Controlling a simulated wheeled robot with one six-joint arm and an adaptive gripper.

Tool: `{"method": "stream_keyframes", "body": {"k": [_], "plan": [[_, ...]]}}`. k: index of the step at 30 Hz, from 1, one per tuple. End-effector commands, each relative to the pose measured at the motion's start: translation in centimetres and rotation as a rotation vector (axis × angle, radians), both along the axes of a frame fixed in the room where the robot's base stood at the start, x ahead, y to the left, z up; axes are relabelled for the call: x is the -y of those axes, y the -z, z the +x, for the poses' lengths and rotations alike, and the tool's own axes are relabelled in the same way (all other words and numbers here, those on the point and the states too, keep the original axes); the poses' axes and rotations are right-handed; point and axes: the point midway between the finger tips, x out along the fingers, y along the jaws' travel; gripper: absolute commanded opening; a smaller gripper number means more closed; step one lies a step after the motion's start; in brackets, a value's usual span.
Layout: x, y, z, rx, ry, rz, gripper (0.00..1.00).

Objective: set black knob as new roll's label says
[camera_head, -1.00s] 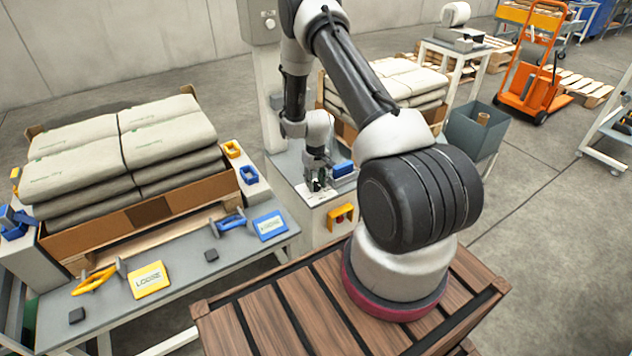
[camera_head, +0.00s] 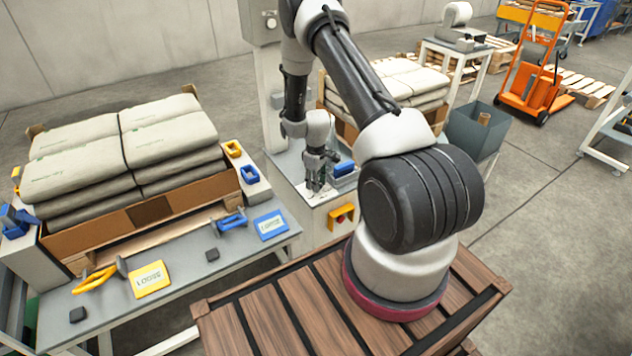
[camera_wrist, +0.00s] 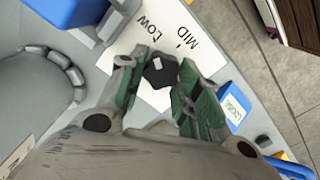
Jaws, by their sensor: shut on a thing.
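The black knob (camera_wrist: 160,72) sits on a white plate (camera_wrist: 148,94) printed LOW and MID in the wrist view. It has a small white mark on top near its upper edge. My gripper (camera_wrist: 158,82) has its green-padded fingers on either side of the knob, shut on it. In the head view my gripper (camera_head: 315,186) is low over the grey cabinet top (camera_head: 284,166), and hides the knob. A white roll (camera_head: 456,14) stands on a device on the back table; I cannot read any label on it.
A blue block (camera_head: 344,170) is close beside my gripper. A yellow box with a red button (camera_head: 341,217) is on the cabinet front. A table at left holds a LOOSE card (camera_head: 150,279) and clamps. A grey bin (camera_head: 476,130) stands right.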

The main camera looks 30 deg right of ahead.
Motion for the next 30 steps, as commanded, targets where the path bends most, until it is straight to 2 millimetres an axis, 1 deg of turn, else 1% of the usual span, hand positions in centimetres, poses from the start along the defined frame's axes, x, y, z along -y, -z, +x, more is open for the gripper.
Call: {"method": "stream_keyframes", "body": {"k": [12,13,16,26,29,30], "plan": [[0.0,-0.1,0.1,0.003,-0.007,-0.001,0.10],[0.0,-0.1,0.1,0.003,-0.007,-0.001,0.39],[0.0,-0.1,0.1,0.003,-0.007,-0.001,0.57],[0.0,-0.1,0.1,0.001,-0.006,0.000,0.57],[0.0,-1.0,0.1,0.003,-0.006,-0.001,0.57],[0.0,-1.5,0.1,0.003,-0.006,-0.001,0.57]]}}
